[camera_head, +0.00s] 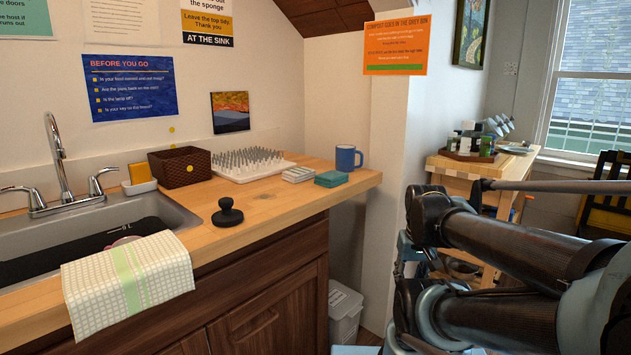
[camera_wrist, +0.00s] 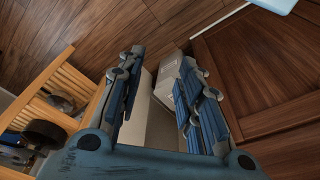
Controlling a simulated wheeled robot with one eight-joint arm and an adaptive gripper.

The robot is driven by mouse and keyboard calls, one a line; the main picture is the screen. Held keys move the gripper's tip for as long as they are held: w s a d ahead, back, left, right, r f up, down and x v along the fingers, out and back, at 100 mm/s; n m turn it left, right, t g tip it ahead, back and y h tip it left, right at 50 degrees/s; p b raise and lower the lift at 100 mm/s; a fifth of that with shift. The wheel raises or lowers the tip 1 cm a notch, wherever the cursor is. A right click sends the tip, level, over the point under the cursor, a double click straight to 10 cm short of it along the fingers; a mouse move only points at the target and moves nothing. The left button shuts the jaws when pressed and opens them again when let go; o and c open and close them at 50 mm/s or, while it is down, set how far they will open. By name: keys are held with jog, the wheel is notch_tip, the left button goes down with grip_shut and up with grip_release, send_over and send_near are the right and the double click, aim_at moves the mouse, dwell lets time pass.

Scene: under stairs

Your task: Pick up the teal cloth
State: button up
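The teal cloth (camera_head: 331,179) is a small folded square stack on the wooden counter, near its right end. It lies just right of a pale grey-white folded stack (camera_head: 299,174) and in front of a blue mug. My gripper (camera_wrist: 160,78) shows in the wrist view with its two blue fingers spread apart and nothing between them. It points down toward the floor beside the wooden cabinet, away from the cloth. The cloth does not show in the wrist view. In the head view my arm fills the right side, and the fingertips cannot be made out.
The blue mug (camera_head: 348,158), a white spiked rack (camera_head: 249,165), a brown basket (camera_head: 180,167) and a black round-knobbed object (camera_head: 228,212) stand on the counter (camera_head: 278,204). A striped towel (camera_head: 130,283) hangs over the sink's front. A grey bin (camera_head: 345,314) stands beside the cabinet.

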jog(key=shift+w+d, duration=0.1)
jog(key=shift+d, duration=0.1)
jog(key=o, duration=0.8)
jog(key=shift+s+r, duration=0.35)
jog(key=shift+r, duration=0.15)
jog(key=shift+c, duration=0.2)
jog(key=o, duration=0.8)
jog(key=shift+n, duration=0.4)
jog(key=w+r, duration=0.1)
jog(key=r, duration=0.1)
jog(key=w+a+r, duration=0.1)
jog(key=shift+w+a+r, duration=0.1)
jog(key=shift+r, duration=0.25)
jog(key=shift+o, duration=0.2)
notch_tip(320, 180, up, 30)
jog(key=r+n+g, duration=0.1)
jog(key=n+g, duration=0.1)
jog(key=n, duration=0.7)
send_over(332, 174)
notch_tip(332, 174, down, 17)
jog(key=shift+r, duration=0.1)
